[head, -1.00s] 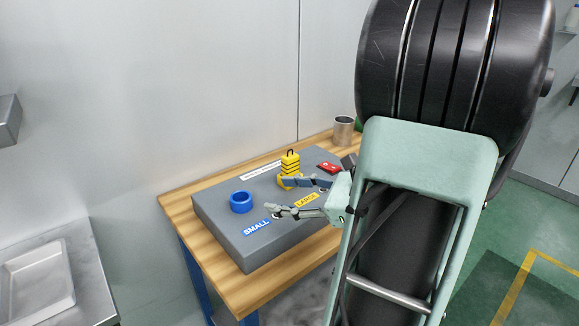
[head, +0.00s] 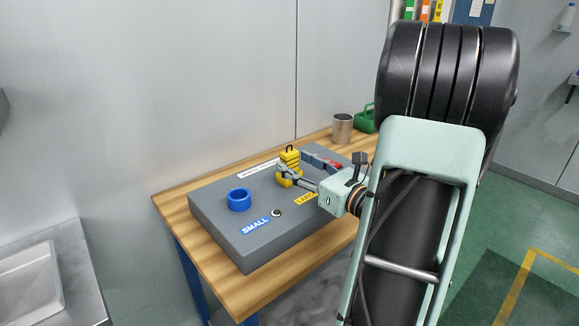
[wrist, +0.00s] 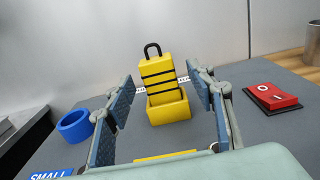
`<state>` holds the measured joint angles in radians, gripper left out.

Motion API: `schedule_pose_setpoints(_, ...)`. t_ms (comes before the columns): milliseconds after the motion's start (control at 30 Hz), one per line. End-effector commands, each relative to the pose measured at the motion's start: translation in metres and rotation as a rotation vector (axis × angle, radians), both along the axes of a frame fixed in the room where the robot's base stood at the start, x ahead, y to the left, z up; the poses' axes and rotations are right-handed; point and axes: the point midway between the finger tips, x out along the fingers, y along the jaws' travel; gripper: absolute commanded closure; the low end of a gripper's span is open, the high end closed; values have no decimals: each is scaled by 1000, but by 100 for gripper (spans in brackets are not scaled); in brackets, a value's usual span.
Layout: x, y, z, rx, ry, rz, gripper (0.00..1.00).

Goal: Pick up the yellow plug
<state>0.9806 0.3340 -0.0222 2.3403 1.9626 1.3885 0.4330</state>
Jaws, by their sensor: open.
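The yellow plug (wrist: 156,76) has black bands and a black loop on top. It stands upright in a yellow square holder (wrist: 168,107) on the grey panel, and it also shows in the head view (head: 289,157). My gripper (wrist: 163,88) is open, with one finger to the left of the plug and one to the right. No contact with the plug shows in the wrist view. In the head view my gripper (head: 301,167) reaches in from the right, and its near finger hides part of the holder.
A blue ring (head: 239,200) sits on the grey panel (head: 243,253) near the SMALL label (head: 255,226). A red rocker switch (wrist: 272,96) is right of the plug. A metal cup (head: 342,128) and a green object (head: 365,119) stand behind on the wooden table (head: 169,206).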

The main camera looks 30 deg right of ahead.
Motion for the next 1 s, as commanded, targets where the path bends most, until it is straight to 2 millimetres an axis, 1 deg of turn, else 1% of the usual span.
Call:
schedule_pose_setpoints(33, 9, 3, 1, -1, 0, 3, 50)
schedule_pose_setpoints(100, 18, 4, 0, 0, 0, 2, 50)
schedule_pose_setpoints(200, 27, 5, 0, 0, 1, 1, 50)
schedule_pose_setpoints(467, 30, 5, 1, 0, 0, 0, 50)
schedule_pose_setpoints(900, 30, 5, 1, -1, 0, 0, 96)
schedule_pose_setpoints(1000, 30, 5, 1, -1, 0, 0, 96)
